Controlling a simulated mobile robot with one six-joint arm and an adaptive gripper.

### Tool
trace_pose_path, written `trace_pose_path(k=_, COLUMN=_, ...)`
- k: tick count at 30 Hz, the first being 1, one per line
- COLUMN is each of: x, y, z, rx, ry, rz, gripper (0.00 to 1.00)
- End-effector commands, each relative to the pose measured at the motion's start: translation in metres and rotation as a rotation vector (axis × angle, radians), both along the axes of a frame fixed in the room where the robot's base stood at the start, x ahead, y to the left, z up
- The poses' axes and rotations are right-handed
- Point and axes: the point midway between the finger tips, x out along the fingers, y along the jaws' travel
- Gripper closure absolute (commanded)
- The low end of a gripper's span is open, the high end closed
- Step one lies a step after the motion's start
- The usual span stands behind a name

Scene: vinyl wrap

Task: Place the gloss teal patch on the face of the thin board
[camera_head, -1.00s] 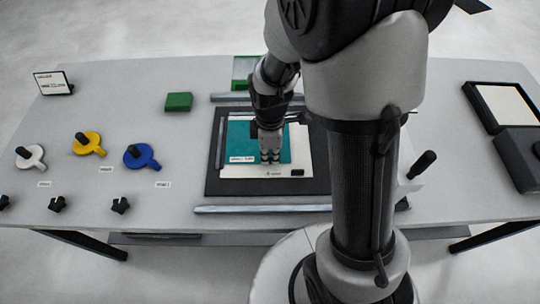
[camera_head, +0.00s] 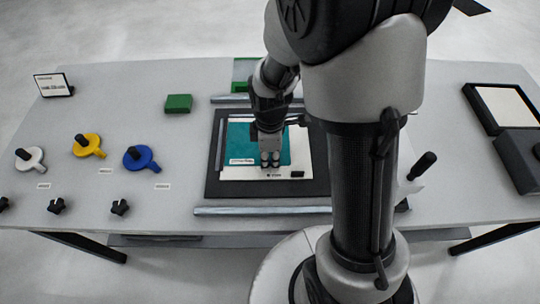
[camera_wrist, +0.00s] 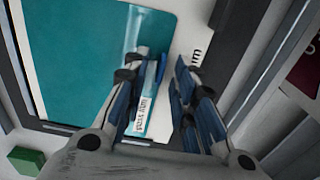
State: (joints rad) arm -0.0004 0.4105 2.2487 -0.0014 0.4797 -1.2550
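The gloss teal patch (camera_head: 240,138) looks flat over the white thin board (camera_head: 238,173), which is set in a black frame (camera_head: 216,188) on the table. The patch also fills the left of the wrist view (camera_wrist: 70,60), with a small white label strip along its near edge. My gripper (camera_head: 270,162) points down at that edge and hides part of it. In the wrist view the blue fingers (camera_wrist: 170,80) stand a narrow gap apart, one over the patch and one by the white margin. I see nothing clearly clamped between them. Contact with the patch is unclear.
Metal rails lie in front of the frame (camera_head: 262,209) and behind it. Yellow (camera_head: 86,146), blue (camera_head: 140,158) and white (camera_head: 29,158) handled discs stand at left. A green block (camera_head: 178,103) sits behind. A black-edged white panel (camera_head: 505,106) lies far right.

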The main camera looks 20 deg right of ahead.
Motion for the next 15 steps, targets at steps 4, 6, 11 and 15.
trace_pose_path(k=4, x=0.001, y=0.000, z=0.014, rx=0.000, ry=-0.004, rz=0.000, gripper=0.75)
trace_pose_path(k=6, x=0.001, y=0.000, z=0.028, rx=0.000, ry=-0.004, rz=0.000, gripper=0.75)
trace_pose_path(k=11, x=0.001, y=0.000, z=0.065, rx=0.000, ry=-0.006, rz=0.000, gripper=0.75)
trace_pose_path(k=15, x=0.001, y=0.000, z=0.093, rx=0.000, ry=-0.004, rz=0.000, gripper=0.75)
